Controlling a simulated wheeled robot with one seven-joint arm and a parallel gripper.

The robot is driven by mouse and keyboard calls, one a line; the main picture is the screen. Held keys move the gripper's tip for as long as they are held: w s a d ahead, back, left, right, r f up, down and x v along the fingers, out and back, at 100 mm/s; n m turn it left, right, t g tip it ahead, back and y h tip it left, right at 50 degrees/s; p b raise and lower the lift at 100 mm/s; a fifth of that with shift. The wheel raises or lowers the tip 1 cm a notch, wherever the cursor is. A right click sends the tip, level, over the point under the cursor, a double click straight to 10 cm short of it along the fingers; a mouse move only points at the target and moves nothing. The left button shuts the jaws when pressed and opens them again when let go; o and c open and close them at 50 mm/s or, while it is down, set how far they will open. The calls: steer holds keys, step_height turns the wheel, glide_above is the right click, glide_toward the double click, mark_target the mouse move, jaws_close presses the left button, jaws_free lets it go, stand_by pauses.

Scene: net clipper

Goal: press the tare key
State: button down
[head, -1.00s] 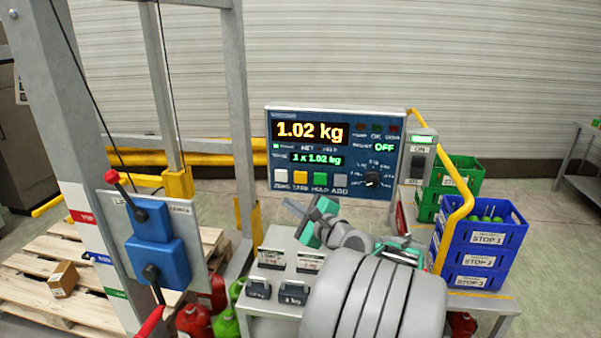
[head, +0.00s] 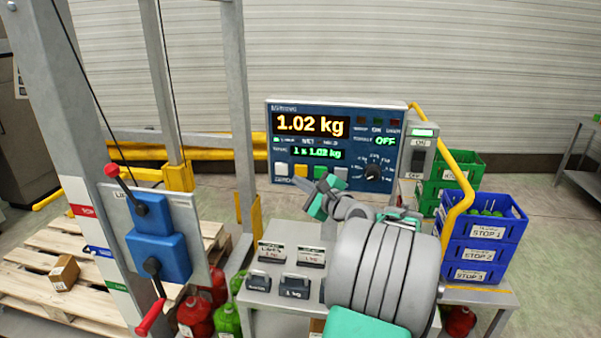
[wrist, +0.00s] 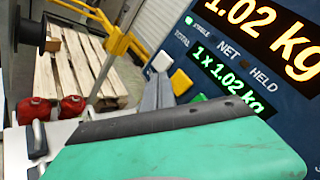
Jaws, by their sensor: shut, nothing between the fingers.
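The yellow tare key (head: 301,171) is on the lower row of the blue scale panel (head: 290,150), between the white zero key (head: 281,169) and the green hold key (head: 320,172). My gripper (head: 303,186) is shut and empty, its tips just below the tare key in the head view and hiding key labels. In the wrist view the grey fingertips (wrist: 160,78) are beside the yellow key (wrist: 181,82), below the white key (wrist: 161,60). I cannot tell whether they touch the panel. The display reads 1.02 kg, with 1 x 1.02 kg beneath.
A switch box (head: 420,155) is at the panel's right edge. Blue crates (head: 480,252) and a yellow rail (head: 457,215) stand right. Weights (head: 294,287) sit on the bench below. A lever post (head: 155,235) stands left.

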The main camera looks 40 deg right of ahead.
mark_target(295, 172)
steer(key=shift+w+d, duration=0.5)
steer(key=shift+d, duration=0.15)
steer(key=shift+d+r, duration=0.1)
stand_by(1.5)
steer(key=shift+w+d+p, duration=0.25)
steer(key=shift+p, duration=0.15)
steer(key=shift+w+d, duration=0.25)
steer(key=shift+d, duration=0.1)
stand_by(0.5)
steer(key=shift+s+a+p, duration=0.35)
steer(key=shift+s+a, duration=0.15)
steer(key=shift+a, duration=0.15)
steer(key=shift+s+a, duration=0.8)
steer(key=shift+a, duration=0.2)
steer(key=shift+s+a, duration=0.75)
steer(key=shift+a, duration=0.25)
